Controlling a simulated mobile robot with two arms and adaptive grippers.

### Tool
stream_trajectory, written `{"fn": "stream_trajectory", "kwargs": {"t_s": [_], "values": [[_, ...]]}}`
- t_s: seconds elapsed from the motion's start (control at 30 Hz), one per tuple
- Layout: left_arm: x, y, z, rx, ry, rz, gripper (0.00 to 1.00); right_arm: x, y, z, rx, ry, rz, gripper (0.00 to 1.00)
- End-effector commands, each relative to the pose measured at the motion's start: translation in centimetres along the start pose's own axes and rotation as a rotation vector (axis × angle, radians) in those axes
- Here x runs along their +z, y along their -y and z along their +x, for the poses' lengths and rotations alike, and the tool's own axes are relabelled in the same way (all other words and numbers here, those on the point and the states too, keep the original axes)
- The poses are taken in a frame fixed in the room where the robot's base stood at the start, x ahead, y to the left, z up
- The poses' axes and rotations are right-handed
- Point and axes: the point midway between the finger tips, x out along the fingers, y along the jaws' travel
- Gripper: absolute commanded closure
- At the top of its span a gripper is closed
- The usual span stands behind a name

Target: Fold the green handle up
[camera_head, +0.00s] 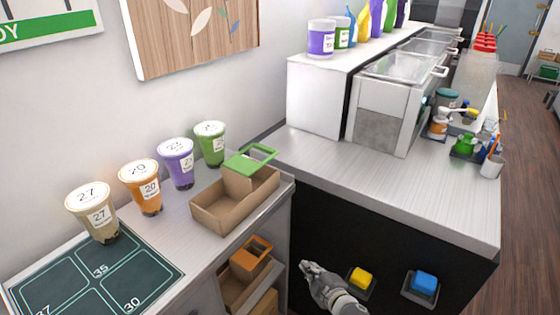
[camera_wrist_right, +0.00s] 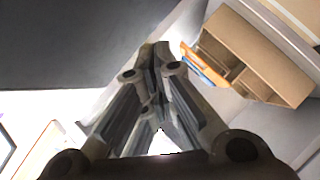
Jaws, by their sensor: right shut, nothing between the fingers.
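The green handle (camera_head: 262,153) is a loop at the far end of an open cardboard carrier (camera_head: 222,222) on the counter. In the head view it leans out toward the upper right, over the carrier's far end; its exact angle is hard to tell. My right gripper (camera_head: 304,267) is shut and empty, well below the counter top, in front of the black cabinet front and right of the shelves. Its closed fingers also fill the middle of the right wrist view (camera_wrist_right: 155,52). The green handle cannot be made out there. My left gripper is not in view.
A dark numbered mat (camera_head: 130,268) lies at front left. An orange-handled carrier (camera_head: 251,262) sits on the shelf below. Yellow (camera_head: 361,277) and blue (camera_head: 425,282) buttons are right of my gripper.

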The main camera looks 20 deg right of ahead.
Motion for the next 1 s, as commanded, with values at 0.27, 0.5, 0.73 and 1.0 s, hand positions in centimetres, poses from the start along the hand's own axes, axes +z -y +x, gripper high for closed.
{"fn": "stream_trajectory", "kwargs": {"t_s": [0.27, 0.5, 0.73, 1.0], "values": [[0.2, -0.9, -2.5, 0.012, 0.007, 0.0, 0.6, -25.3, -24.8, -6.2, 0.482, -0.536, -0.744, 1.0], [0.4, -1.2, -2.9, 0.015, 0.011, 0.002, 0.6, -30.1, -26.0, -8.2, 0.443, -0.821, -1.665, 1.0], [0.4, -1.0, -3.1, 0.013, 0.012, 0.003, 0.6, -23.6, -28.6, -6.7, 0.11, -0.798, -2.195, 1.0], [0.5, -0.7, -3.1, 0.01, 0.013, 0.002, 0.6, -20.0, -30.5, -6.6, -0.067, -0.749, -2.343, 1.0]]}}
